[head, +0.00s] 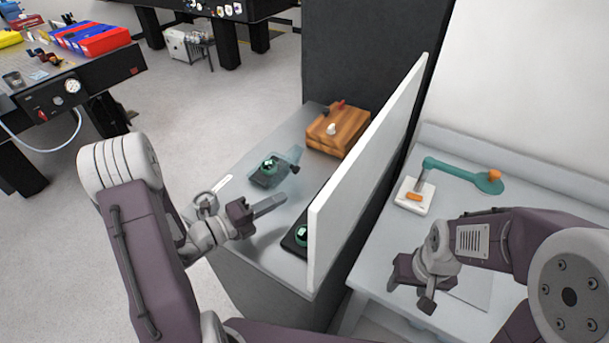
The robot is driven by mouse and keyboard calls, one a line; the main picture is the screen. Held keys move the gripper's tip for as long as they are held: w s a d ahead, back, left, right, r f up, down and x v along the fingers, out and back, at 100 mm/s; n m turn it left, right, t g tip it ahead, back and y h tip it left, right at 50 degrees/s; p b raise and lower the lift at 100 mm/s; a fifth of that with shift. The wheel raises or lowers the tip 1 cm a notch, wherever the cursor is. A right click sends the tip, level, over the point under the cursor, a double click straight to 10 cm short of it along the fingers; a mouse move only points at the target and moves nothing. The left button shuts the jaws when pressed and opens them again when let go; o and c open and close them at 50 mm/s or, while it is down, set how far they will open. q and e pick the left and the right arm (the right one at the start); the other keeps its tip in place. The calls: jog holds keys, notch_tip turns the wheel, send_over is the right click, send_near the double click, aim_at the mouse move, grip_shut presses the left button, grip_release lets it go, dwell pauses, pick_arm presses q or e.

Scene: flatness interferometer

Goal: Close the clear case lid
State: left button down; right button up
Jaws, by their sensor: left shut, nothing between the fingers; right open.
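A small dark case (264,179) with a shiny green round piece (269,166) in it lies on the grey table left of the white panel. A see-through, tinted lid (291,157) stands tilted up at its right side and looks open. My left gripper (270,205) is shut and empty, on the near side of the case and apart from it in the picture. My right gripper (411,293) is open and empty, right of the white panel, over the light table. Its fingers are small and partly hidden by its own body.
A tall white panel (365,170) stands between my grippers. A second dark base with a green piece (302,235) is partly hidden by it. A wooden box (338,128) sits at the back. A teal-armed device (462,173) stands on the right table (540,195).

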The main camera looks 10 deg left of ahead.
aim_at(289, 169)
pick_arm(q)
jog(key=shift+s+r, duration=0.1)
jog(key=shift+s, duration=0.1)
pick_arm(e)
jog(key=shift+s+a+r, duration=0.15)
jog(key=shift+s+a, duration=0.15)
jog(key=shift+s, duration=0.05)
pick_arm(q)
jog(key=shift+w+d, duration=0.25)
pick_arm(e)
jog(key=shift+s+a, duration=0.1)
jog(key=shift+s, duration=0.05)
pick_arm(q)
jog(key=x, duration=0.8)
jog(key=shift+w+d, duration=0.1)
jog(key=shift+d, duration=0.1)
pick_arm(e)
jog(key=shift+w+d, duration=0.25)
jog(key=shift+w, duration=0.1)
pick_arm(q)
jog(key=a, duration=0.1)
jog(key=w+a+p, duration=0.1)
jog(key=shift+w+a+r, duration=0.25)
jog(key=shift+w+r, duration=0.1)
pick_arm(e)
jog(key=shift+s+r, duration=0.1)
jog(key=shift+r, duration=0.25)
pick_arm(q)
jog(key=shift+w+a, duration=0.2)
jog(key=shift+a, duration=0.25)
